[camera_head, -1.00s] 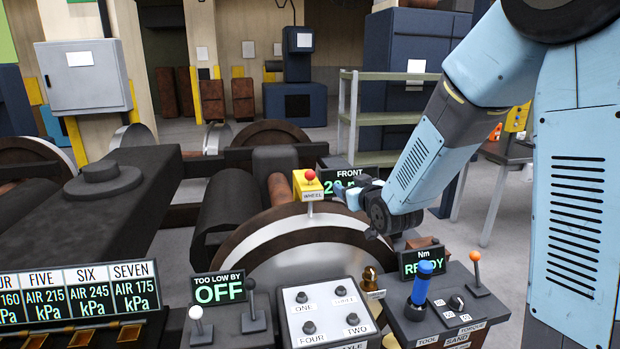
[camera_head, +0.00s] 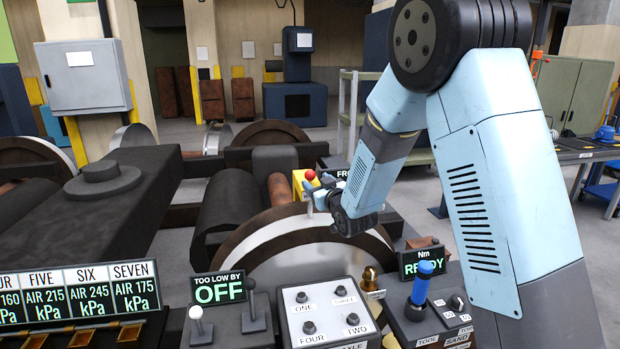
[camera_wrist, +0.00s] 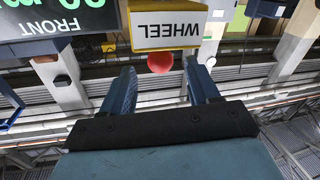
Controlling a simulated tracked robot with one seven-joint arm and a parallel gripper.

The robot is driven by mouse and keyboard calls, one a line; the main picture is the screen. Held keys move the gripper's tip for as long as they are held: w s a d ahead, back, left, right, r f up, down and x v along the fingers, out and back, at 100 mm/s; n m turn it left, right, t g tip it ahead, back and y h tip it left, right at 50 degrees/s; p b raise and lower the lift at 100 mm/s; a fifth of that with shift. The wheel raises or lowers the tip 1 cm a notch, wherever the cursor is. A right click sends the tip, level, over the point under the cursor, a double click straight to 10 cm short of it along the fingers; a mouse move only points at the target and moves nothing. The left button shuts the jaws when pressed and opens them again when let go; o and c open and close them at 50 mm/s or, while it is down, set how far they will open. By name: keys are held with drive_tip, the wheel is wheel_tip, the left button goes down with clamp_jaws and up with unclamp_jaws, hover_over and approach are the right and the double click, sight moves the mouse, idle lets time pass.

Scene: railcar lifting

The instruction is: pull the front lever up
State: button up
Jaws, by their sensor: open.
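A lever with a red ball knob (camera_head: 311,174) shows at the yellow box (camera_head: 298,184), which reads WHEEL in the wrist view (camera_wrist: 168,28). The FRONT display (camera_head: 345,174) stands just right of it, partly covered by my arm. No lever in view bears a readable front label of its own. My gripper (camera_head: 318,188) is at the yellow box and hides part of its front. In the wrist view my open gripper (camera_wrist: 160,72) has one finger on each side of the red knob as seen, with nothing clamped. Whether the fingers reach the knob in depth, I cannot tell.
A large wheel (camera_head: 270,227) lies below my gripper. Nearer are a white-knobbed lever (camera_head: 197,313), a black lever (camera_head: 252,286), a white button panel (camera_head: 320,312) and a blue-handled tool (camera_head: 423,278). A grey-green shelf (camera_head: 420,157) stands behind my arm.

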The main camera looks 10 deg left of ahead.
sight(313, 178)
drive_tip(key=x, duration=0.5)
drive_tip(key=shift+w+a, duration=0.15)
drive_tip(key=shift+w, duration=0.15)
drive_tip(key=shift+c, duration=0.3)
clamp_jaws()
